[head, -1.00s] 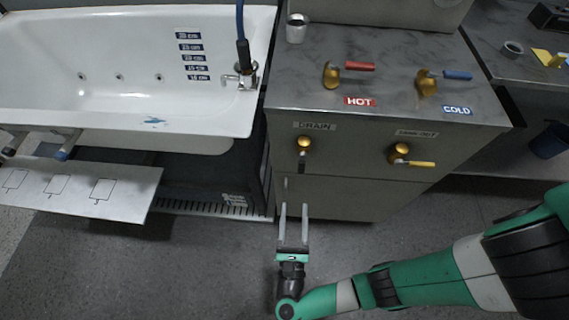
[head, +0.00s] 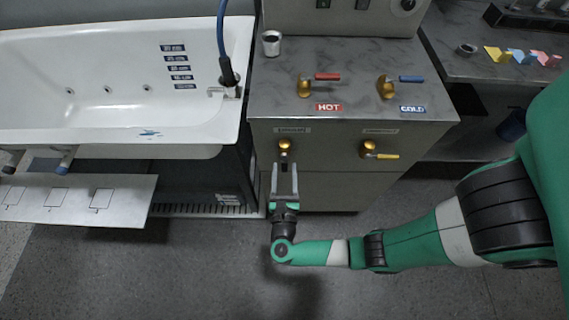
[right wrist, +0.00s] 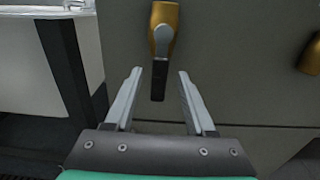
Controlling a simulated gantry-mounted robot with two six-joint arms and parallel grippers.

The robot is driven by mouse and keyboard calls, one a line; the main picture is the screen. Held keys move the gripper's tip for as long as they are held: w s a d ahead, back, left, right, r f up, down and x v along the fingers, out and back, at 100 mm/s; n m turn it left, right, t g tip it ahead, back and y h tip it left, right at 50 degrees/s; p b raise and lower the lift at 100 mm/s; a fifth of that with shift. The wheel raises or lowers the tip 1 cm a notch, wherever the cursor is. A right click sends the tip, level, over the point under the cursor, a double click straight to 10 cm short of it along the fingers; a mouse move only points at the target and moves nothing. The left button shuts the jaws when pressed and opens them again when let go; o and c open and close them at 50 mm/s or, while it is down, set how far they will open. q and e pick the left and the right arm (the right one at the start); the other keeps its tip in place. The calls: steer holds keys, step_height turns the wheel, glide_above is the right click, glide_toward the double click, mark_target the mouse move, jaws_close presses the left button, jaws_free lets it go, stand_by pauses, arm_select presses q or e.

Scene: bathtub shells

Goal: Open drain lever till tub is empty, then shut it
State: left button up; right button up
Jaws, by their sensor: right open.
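The drain lever (head: 285,147) is a brass valve on the cabinet front under the DRAIN label. Its dark-tipped handle points straight down; it also shows in the right wrist view (right wrist: 163,35). My right gripper (head: 284,166) is open just below and in front of the valve. In the right wrist view the handle's dark tip appears between the open fingers (right wrist: 159,73), with gaps on both sides; whether it is between them in depth I cannot tell. The white tub (head: 115,50) stands at the left; I cannot make out a water level. My left gripper is not in view.
A second brass valve with a yellow handle (head: 383,156) is on the cabinet front to the right. Red HOT (head: 322,77) and blue COLD (head: 406,79) levers and a metal cup (head: 271,43) stand on top. A white panel (head: 125,200) juts out below the tub.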

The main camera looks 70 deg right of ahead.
steer(key=shift+x, duration=1.25)
jaws_close()
stand_by(0.4)
